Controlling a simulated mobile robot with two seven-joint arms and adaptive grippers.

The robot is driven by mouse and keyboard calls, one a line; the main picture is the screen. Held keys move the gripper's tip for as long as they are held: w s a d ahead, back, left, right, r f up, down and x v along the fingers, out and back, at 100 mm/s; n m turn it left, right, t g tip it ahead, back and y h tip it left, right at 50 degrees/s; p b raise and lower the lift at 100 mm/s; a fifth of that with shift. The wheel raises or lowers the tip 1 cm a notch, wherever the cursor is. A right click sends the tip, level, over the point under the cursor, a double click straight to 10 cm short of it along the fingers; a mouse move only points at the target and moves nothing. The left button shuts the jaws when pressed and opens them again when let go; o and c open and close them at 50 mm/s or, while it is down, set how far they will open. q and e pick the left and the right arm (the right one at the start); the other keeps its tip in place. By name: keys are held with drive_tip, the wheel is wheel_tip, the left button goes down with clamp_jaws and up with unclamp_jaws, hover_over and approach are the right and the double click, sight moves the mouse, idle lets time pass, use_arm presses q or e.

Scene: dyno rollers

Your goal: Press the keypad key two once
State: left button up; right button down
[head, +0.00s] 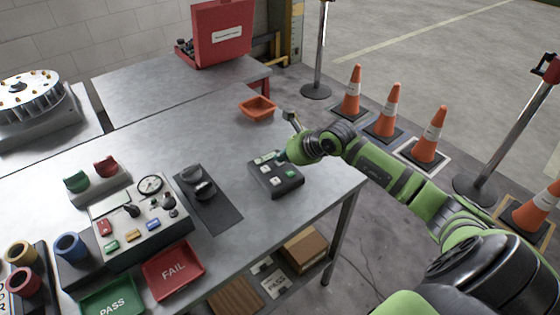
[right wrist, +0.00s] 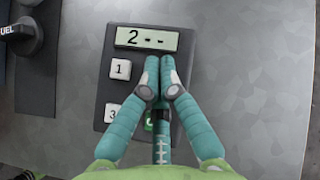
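The keypad (head: 277,178) is a dark box on the grey table, with a pale display and several keys. In the right wrist view its display (right wrist: 147,38) reads "2 - -". The key marked 1 (right wrist: 120,69) and part of the key marked 3 (right wrist: 112,114) show at its left. A bit of a green key (right wrist: 149,126) shows beside the fingers. My right gripper (right wrist: 163,75) has its teal fingertips together, over the keypad right of key 1, hiding key two. I cannot tell whether the tips touch it. In the head view the right gripper (head: 281,157) is at the keypad's far side. My left gripper is not in view.
A control panel (head: 132,220) and a dark plate with a black knob (head: 197,183) lie left of the keypad. An orange tray (head: 257,108) is behind it. Red FAIL (head: 172,270) and green PASS (head: 110,300) trays are in front. Bare table lies around the keypad's back.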

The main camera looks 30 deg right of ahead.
sight(282, 163)
drive_tip(key=shift+r, duration=0.65)
drive_tip(key=shift+p, duration=0.3)
drive_tip(key=shift+r+p, duration=1.5)
drive_tip(key=shift+r, duration=1)
